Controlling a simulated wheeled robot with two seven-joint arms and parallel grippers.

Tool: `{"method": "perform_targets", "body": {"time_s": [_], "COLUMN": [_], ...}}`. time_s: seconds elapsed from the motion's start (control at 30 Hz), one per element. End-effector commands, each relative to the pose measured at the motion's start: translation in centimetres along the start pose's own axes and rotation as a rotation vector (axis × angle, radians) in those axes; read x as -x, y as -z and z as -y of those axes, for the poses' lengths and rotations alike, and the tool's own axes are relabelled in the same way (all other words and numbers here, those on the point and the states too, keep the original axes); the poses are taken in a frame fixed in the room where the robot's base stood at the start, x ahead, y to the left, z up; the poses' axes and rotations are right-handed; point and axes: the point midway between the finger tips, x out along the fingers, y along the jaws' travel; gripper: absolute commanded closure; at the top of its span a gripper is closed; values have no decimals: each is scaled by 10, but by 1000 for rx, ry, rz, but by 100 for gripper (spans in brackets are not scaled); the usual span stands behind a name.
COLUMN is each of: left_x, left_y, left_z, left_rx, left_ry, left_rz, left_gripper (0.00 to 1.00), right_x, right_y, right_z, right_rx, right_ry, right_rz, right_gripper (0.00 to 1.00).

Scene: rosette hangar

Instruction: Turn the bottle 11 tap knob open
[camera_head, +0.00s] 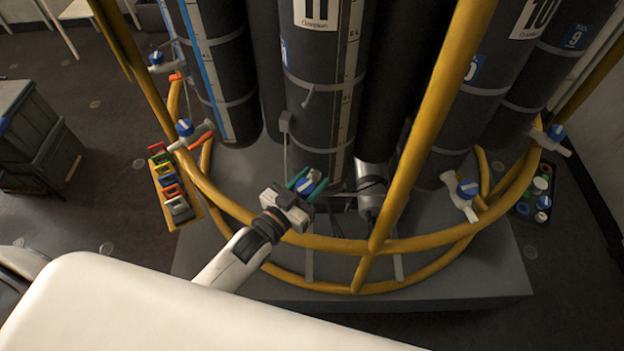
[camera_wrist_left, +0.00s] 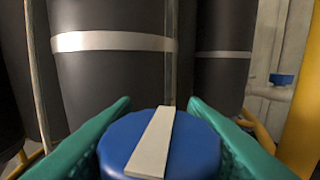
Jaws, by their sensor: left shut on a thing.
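Bottle 11 (camera_head: 318,75) is the dark grey cylinder with a white "11" label, standing in the middle of the rosette in the head view. Its tap knob (camera_head: 307,185) is blue with a white bar, low in front of it. In the left wrist view the blue knob (camera_wrist_left: 160,148) fills the lower middle, its white bar tilted slightly to the right at the top. My left gripper (camera_head: 308,182) has green fingers, one on each side of the knob, and is shut on it. The tap's body is mostly hidden behind the gripper. My right gripper is not in view.
A yellow tubular frame (camera_head: 340,245) curves around the bottles, with an upright (camera_head: 435,110) right of my left gripper. Other blue-knobbed taps sit at left (camera_head: 185,128) and right (camera_head: 467,188). A rack of coloured pieces (camera_head: 172,187) hangs at left. Grey crates (camera_head: 35,135) stand further left.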

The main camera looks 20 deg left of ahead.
Motion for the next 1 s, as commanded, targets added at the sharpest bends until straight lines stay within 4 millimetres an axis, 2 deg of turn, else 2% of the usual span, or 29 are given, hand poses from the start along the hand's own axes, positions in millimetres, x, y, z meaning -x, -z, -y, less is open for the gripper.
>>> {"method": "perform_targets", "body": {"time_s": [0.4, 0.97, 1.0], "left_x": [0, -1, -1], "left_y": [-1, -3, -3], "left_z": [-3, -4, -4], "left_rx": [2, -2, -2], "left_ry": [-177, -199, -199], "left_rz": [5, 9, 9], "left_gripper": [84, 84, 54], "right_x": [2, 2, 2], "right_y": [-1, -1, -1], "right_z": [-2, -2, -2], "right_rx": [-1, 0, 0], "right_ry": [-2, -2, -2], "right_rz": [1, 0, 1], "right_gripper": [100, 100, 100]}}
